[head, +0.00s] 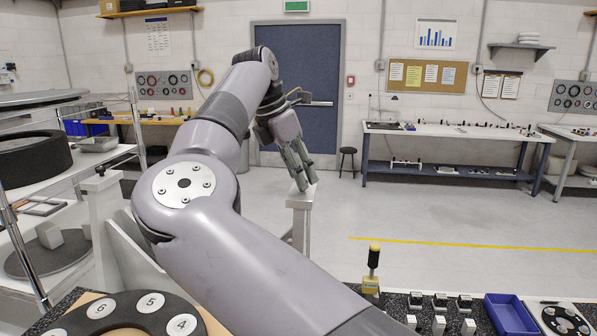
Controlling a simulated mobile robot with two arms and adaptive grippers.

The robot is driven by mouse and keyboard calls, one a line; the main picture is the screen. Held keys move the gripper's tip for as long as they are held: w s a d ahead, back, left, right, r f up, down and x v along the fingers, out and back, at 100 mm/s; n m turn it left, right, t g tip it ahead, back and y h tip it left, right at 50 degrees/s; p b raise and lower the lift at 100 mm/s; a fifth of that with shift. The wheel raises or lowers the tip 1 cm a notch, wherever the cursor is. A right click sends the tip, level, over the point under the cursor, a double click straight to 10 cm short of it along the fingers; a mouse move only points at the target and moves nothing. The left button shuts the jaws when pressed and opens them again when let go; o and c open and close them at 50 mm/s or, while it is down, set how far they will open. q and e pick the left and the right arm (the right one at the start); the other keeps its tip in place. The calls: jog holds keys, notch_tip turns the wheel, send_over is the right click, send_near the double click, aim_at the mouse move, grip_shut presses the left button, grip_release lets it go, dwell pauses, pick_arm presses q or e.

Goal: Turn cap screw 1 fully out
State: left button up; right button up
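My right arm crosses the view from the bottom right. Its gripper (306,184) is above the top of a pale post (300,204), fingers pointing down. The fingers overlap the post top, and I cannot tell whether they touch it or hold anything. The gap between the fingertips is unclear. A second pale post (105,213) on the left has a small dark knob (100,170) on top. I cannot make out cap screw 1; no label 1 shows. A dark ring (150,318) with white discs marked 6, 5 and 4 is at the bottom left. My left gripper is out of view.
On a dark speckled surface at the bottom right are a yellow-and-black handled tool (373,262), several small dark-and-white blocks (439,300), a blue tray (510,315) and a disc plate (565,320). A shelf rack (70,170) stands left. The floor beyond is open.

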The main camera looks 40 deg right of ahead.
jog(key=shift+d+f, duration=0.1)
jog(key=shift+f, duration=0.2)
jog(key=shift+c, duration=0.5)
grip_shut()
